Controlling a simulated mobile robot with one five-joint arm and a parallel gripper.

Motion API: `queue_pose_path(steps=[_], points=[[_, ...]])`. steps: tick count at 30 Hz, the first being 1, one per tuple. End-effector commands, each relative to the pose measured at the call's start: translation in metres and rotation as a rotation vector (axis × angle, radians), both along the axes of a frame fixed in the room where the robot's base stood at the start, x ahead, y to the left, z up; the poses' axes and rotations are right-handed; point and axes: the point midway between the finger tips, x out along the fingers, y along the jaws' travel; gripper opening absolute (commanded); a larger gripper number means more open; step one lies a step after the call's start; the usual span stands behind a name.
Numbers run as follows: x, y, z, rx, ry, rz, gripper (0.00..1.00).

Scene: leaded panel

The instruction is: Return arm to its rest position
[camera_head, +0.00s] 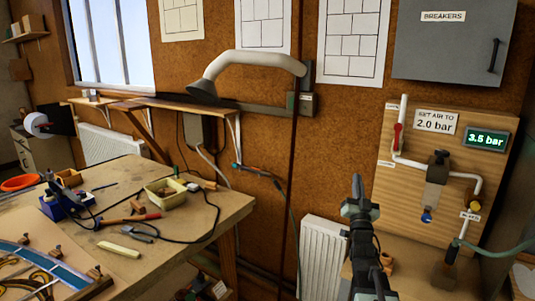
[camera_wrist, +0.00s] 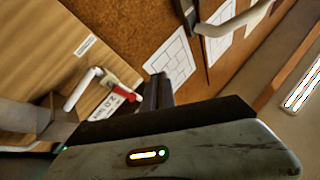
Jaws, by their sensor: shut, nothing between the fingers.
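My arm rises from the bottom of the head view, right of centre, in front of the white radiator and the lower left of the wooden air panel. My gripper (camera_head: 357,183) is at its top end, pointing up, shut and empty. In the wrist view, the gripper's dark fingers (camera_wrist: 160,90) stick up beyond a worn grey housing. Behind them are the wall sheets and the panel with its red-handled valve (camera_wrist: 122,92). No contact between the gripper and anything shows.
The workbench (camera_head: 215,200) at left holds a leaded panel (camera_head: 45,262), tools and a yellow tub (camera_head: 168,192). An extraction hood (camera_head: 203,88) hangs above. The air panel (camera_head: 400,170) at right has a display reading 3.5 bar (camera_head: 486,140) and a grey breaker box (camera_head: 455,45) above.

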Motion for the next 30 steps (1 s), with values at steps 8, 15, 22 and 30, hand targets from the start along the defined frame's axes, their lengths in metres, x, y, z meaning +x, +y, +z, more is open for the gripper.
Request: queue_pose_path(steps=[8,15,22,30], points=[[0.033,0.159,-0.178,0.043,0.778,0.149,0.0],[-0.085,0.201,-0.326,0.001,1.566,0.212,0.0],[-0.198,0.202,-0.363,-0.032,2.06,0.278,0.0],[-0.217,0.202,-0.363,-0.056,2.143,0.303,0.0]])
